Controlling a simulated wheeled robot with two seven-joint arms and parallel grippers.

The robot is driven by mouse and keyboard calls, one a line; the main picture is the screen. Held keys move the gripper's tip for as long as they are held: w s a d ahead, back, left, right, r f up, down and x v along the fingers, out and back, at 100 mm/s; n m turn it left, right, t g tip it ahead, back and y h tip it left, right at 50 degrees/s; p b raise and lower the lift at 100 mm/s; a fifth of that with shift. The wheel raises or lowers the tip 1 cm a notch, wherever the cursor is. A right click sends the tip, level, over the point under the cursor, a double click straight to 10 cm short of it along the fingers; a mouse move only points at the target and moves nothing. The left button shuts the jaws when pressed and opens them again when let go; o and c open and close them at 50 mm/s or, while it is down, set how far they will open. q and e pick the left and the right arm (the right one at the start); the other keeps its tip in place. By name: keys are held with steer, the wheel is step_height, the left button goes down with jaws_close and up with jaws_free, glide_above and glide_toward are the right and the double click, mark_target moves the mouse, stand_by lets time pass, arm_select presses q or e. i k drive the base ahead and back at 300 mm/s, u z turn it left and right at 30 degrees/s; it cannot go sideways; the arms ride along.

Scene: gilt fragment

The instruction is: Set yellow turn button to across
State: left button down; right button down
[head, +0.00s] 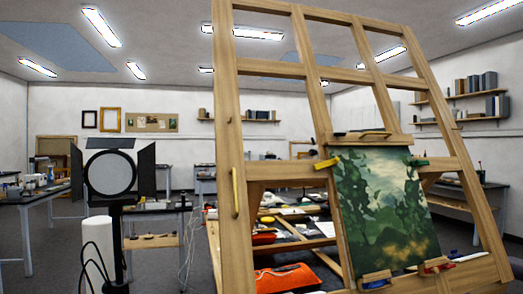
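The wooden easel frame (228,120) fills the middle and right of the head view. A painting of green trees (380,210) rests on it. A small yellow turn button (327,163) sits at the painting's upper left edge. It lies nearly level in the picture, its right end slightly higher and near the painting's edge. I cannot tell whether it overlaps the painting. Neither of my grippers is in view.
A yellow upright bar (236,192) is on the easel's left post. A black studio lamp (110,174) stands at the left beside a white cylinder (98,252). Behind the easel are cluttered tables and an orange bag (288,278). Grey floor shows between lamp and easel.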

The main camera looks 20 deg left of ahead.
mark_target(324, 165)
steer(key=u, duration=3.7)
steer(key=i, duration=0.15)
steer(key=z, duration=2.6)
steer(key=i, duration=0.95)
steer(key=z, duration=0.4)
